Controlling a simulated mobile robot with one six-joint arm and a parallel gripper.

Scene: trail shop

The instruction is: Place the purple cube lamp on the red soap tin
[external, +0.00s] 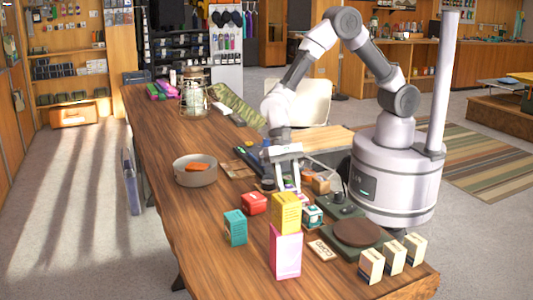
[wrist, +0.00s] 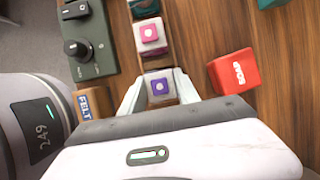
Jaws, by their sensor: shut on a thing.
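The purple cube lamp (wrist: 161,87), a small whitish cube with a purple face and a white dot, sits between the fingers of my gripper (wrist: 158,91) in the wrist view. My gripper is shut on it. In the external view my gripper (external: 291,184) points down, low over the table; the lamp is mostly hidden there, and I cannot tell whether it touches the wood. The red soap tin (wrist: 234,72) lies to the right of the lamp in the wrist view, apart from it. In the external view the tin (external: 254,204) is left of and nearer than my gripper.
A similar cube with a pinkish-red face (wrist: 150,37) stands near the lamp. A FELT box (wrist: 88,103) and a green stove (wrist: 88,40) are to its left. A teal box (external: 235,228) and a yellow box (external: 286,212) on a pink box (external: 285,252) stand near the tin.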

